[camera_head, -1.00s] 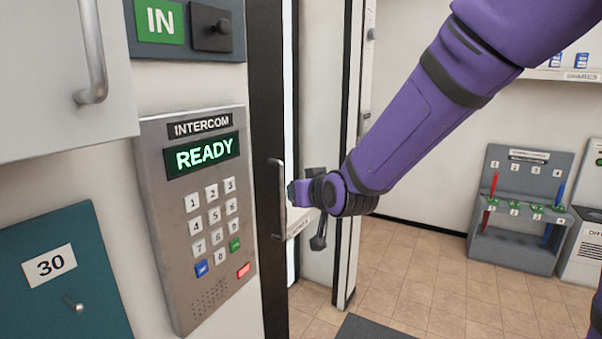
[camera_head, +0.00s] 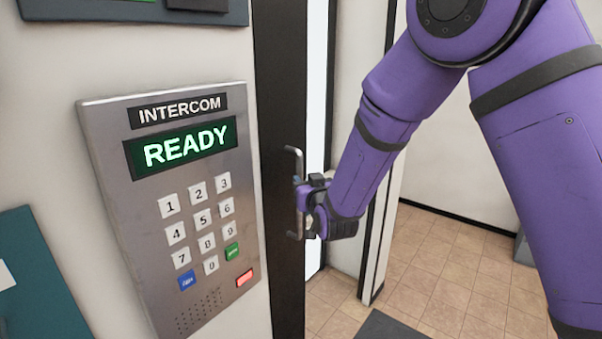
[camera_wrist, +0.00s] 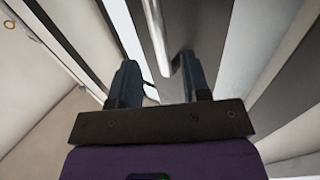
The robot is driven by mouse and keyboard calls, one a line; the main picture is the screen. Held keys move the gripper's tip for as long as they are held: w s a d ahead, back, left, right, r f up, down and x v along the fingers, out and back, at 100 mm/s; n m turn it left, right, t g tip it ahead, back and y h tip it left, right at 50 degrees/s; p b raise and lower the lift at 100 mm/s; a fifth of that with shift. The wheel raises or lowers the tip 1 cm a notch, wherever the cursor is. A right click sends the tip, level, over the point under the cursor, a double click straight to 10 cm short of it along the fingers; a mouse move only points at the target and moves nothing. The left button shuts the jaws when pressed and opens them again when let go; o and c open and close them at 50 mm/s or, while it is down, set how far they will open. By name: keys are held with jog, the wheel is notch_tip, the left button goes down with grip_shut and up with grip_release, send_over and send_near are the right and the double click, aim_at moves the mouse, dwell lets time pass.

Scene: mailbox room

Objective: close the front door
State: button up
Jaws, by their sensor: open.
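The front door (camera_head: 281,120) shows in the head view as a tall dark panel beside a bright strip, just right of the intercom. A vertical metal bar handle (camera_head: 291,160) stands out from it. My gripper (camera_head: 304,208) is at the handle's lower half and overlaps it in this view. In the wrist view my gripper (camera_wrist: 160,68) is open, with its two dark fingers apart. The handle (camera_wrist: 154,30) runs down to the space between the fingertips. I cannot tell whether either finger touches it. How far the door stands open is unclear.
A grey intercom (camera_head: 185,225) reading READY is on the wall close to the left. A teal panel (camera_head: 40,290) is at the lower left. A pale post (camera_head: 383,235) stands right of the door. Tiled floor (camera_head: 450,270) and a dark mat (camera_head: 395,325) lie to the right.

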aim_at(300, 174)
jog(key=shift+x, duration=3.15)
grip_shut()
